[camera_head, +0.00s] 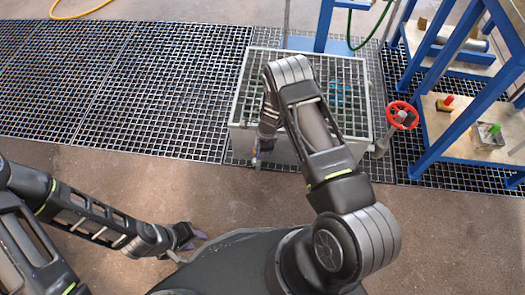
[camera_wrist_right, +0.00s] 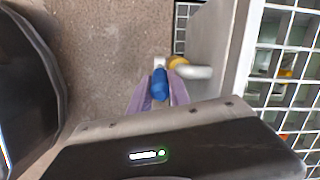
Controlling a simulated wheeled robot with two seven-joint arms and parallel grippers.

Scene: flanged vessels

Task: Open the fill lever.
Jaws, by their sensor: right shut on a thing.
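The fill lever shows in the right wrist view as a blue handle (camera_wrist_right: 160,86). It sits by a brass-yellow fitting (camera_wrist_right: 178,62) on a short white pipe (camera_wrist_right: 197,72) coming from the side of a grey tank. My right gripper (camera_wrist_right: 159,92) has its purple fingers on both sides of the blue handle, shut on it. In the head view my right gripper (camera_head: 258,158) is at the tank's left front side, and the lever is hidden there. My left gripper (camera_head: 192,248) is low over the brown floor, its fingers spread apart and empty.
The grate-topped tank (camera_head: 240,90) stands on dark floor grating (camera_head: 150,80). A red handwheel (camera_head: 403,115) is at its right. A blue-framed bench (camera_head: 460,140) with small items stands further right. A yellow hose (camera_head: 85,14) lies at the back left. The floor at left is clear.

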